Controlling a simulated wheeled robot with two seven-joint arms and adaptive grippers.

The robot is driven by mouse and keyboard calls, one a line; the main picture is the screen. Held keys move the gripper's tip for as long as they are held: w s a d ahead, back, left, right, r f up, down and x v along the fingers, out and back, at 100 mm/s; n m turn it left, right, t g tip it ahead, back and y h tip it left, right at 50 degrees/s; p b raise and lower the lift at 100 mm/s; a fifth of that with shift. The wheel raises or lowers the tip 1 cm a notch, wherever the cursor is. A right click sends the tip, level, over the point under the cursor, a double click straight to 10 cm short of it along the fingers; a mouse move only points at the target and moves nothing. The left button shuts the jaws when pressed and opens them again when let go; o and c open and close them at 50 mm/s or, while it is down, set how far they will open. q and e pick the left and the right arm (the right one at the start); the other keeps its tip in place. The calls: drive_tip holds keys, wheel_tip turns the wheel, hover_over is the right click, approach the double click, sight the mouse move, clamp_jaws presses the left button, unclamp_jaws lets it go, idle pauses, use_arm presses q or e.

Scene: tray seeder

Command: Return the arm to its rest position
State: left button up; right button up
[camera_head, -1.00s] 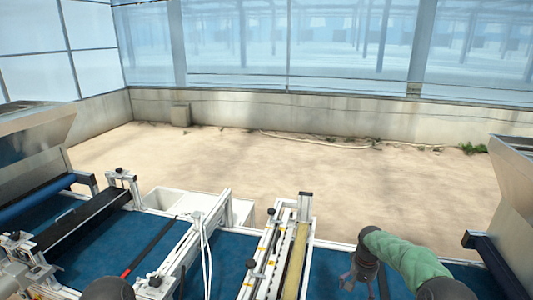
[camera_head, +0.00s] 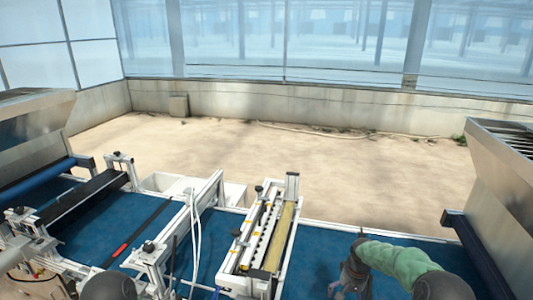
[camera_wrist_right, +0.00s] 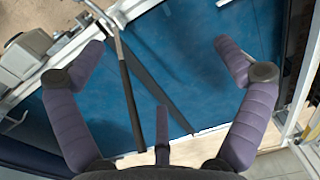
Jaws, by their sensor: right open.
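My right arm, with a green sleeve, comes in at the lower right of the head view. Its gripper (camera_head: 343,287) hangs over the blue bed of the seeder line, partly cut off by the bottom edge. In the right wrist view the purple-grey fingers (camera_wrist_right: 158,50) are spread wide with nothing between them. The blue bed (camera_wrist_right: 195,85) lies beyond the fingers, crossed by a thin dark bar (camera_wrist_right: 130,95). My left gripper does not show in the head view.
A white seeding unit (camera_head: 262,245) with a yellowish strip stands left of my right gripper. A metal hopper (camera_head: 500,170) stands at the right, another (camera_head: 35,125) at the left. A white bin (camera_head: 165,185) sits behind the line. The blue bed (camera_head: 410,255) around the right arm looks clear.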

drive_tip(key=s+a+f+y+b, duration=0.1)
drive_tip(key=s+a+f+b, duration=0.25)
drive_tip(key=f, duration=0.55)
drive_tip(key=s+a+f+y+b, duration=0.1)
drive_tip(key=s+a+f+b, duration=0.2)
drive_tip(key=s+a+f, duration=0.35)
drive_tip(key=s+a+f+b, duration=0.4)
drive_tip(key=s+f+b, duration=0.1)
drive_tip(key=s+f, duration=0.4)
drive_tip(key=s+a+f+y+b, duration=0.1)
drive_tip(key=s+a+f+b, duration=0.2)
drive_tip(key=s, duration=1.1)
drive_tip(key=shift+d+f+b+x, duration=0.25)
drive_tip(key=shift+d+b+x, duration=0.4)
drive_tip(key=shift+b+x, duration=1.8)
drive_tip(key=shift+p+x, duration=0.8)
